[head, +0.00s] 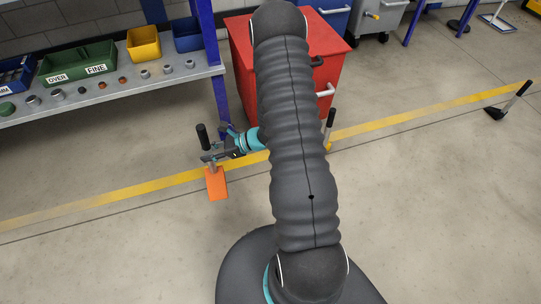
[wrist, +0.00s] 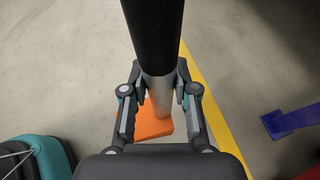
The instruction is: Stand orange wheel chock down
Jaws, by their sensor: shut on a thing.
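The orange wheel chock (head: 216,184) hangs below my gripper (head: 213,156), left of my arm in the head view. Its upright handle has a black grip (head: 202,135) on top. In the wrist view my gripper (wrist: 158,108) is shut around the silver lower part of the handle (wrist: 157,88), below the black grip. The orange block (wrist: 153,124) shows beneath the fingers, partly hidden by them. I cannot tell whether its underside touches the floor.
A yellow floor line (head: 430,112) crosses behind the chock. A grey shelf (head: 120,93) with bins stands back left, beside a red cabinet (head: 331,57). A dark chock (head: 495,113) with a handle lies far right. The front floor is clear.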

